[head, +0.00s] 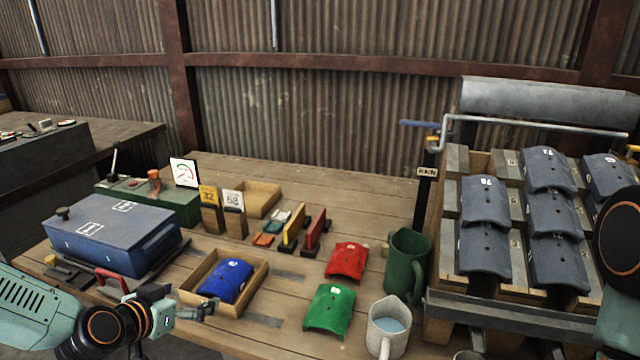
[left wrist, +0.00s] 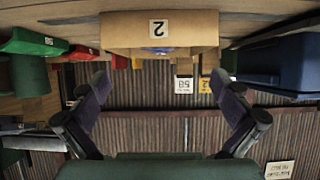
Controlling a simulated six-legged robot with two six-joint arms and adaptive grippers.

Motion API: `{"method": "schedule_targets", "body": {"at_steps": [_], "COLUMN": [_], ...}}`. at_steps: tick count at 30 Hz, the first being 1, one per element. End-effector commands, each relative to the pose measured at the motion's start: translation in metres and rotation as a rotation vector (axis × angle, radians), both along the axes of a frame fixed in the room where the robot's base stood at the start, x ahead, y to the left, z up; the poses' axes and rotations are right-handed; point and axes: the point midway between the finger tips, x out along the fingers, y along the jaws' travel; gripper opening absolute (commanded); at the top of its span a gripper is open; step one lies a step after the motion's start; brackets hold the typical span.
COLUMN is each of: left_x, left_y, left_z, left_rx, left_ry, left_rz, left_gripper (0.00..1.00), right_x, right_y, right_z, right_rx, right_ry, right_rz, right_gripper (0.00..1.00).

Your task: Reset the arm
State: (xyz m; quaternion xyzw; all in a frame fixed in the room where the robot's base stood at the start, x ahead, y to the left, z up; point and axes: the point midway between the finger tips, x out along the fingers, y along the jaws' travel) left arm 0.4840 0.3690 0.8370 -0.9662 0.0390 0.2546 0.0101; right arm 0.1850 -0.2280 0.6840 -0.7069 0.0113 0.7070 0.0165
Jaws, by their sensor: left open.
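My left arm comes in from the lower left in the head view. My left gripper (head: 205,310) is over the front of the table, by the near left corner of a wooden tray (head: 258,285) that holds a blue curved piece (head: 225,281). In the left wrist view, which is upside down, my left gripper (left wrist: 165,105) has its two dark fingers spread wide with nothing between them.
A blue box (head: 115,235) stands left of the tray. Red (head: 346,261) and green (head: 330,309) curved pieces, a green jug (head: 405,265) and a grey mug with liquid (head: 387,330) stand to the right. A rack with several grey-blue curved pieces (head: 485,200) fills the right side.

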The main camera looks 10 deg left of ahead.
Motion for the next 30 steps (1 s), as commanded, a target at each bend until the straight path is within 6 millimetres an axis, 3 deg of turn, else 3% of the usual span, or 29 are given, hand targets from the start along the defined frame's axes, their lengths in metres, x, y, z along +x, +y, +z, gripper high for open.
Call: {"method": "schedule_targets", "body": {"at_steps": [11, 30], "left_x": [0.02, 0.083], "left_y": [-0.001, -0.007], "left_z": [-0.015, -0.05], "left_rx": [0.004, 0.005], "left_ry": [0.001, 0.0], "left_rz": [-0.002, -0.003], "left_gripper": [1.0, 1.0], "right_x": [0.0, 0.0], "right_y": [0.0, 0.0], "right_z": [-0.025, -0.076], "right_rx": [0.0, 0.0], "right_ry": [0.0, 0.0], "right_rz": [0.0, 0.0], "right_gripper": [0.4, 0.4]}}
